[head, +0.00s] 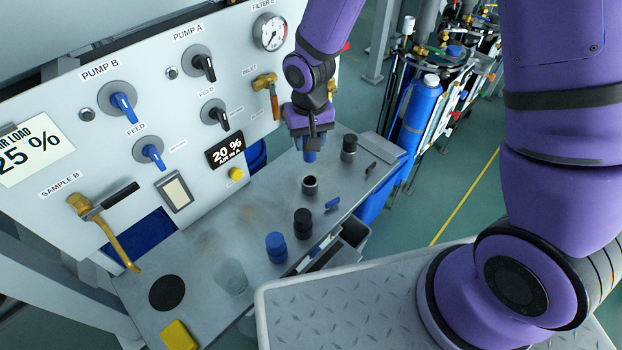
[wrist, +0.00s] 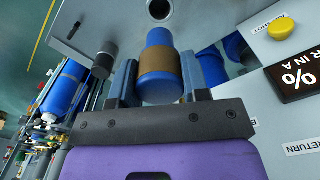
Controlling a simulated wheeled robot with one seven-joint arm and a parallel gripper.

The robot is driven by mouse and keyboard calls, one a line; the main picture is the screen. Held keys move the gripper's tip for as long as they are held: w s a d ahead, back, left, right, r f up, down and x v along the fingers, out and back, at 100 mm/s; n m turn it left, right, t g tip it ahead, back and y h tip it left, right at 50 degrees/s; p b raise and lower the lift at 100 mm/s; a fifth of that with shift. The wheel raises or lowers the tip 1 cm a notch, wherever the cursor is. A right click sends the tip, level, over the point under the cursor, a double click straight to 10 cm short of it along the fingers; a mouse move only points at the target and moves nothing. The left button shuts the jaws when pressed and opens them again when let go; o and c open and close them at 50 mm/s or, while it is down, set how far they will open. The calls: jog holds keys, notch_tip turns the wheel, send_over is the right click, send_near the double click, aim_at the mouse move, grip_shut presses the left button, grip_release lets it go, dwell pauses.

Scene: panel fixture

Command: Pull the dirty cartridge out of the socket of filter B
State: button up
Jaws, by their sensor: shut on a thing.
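My gripper (head: 308,132) is shut on a blue cartridge (head: 310,155) with a brown, dirty-looking band. In the wrist view my gripper (wrist: 160,82) has a finger on each side of the cartridge (wrist: 160,62), around its band. The cartridge hangs above the bench, apart from the open socket. That socket (head: 310,184) is a dark ring with an empty-looking hole, nearer the front of the bench; it also shows at the top of the wrist view (wrist: 159,9). No readable label on it names filter B.
A dark-capped cylinder (head: 348,147) stands right of my gripper. A black cartridge (head: 302,223), a blue cartridge (head: 276,248) and a clear cup (head: 232,278) stand on the bench (head: 205,255). The panel (head: 150,75) with knobs and valves rises behind. A grey bin (head: 352,236) is in front.

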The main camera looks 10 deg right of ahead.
jog(key=shift+r, duration=2.6)
jog(key=shift+d, duration=0.1)
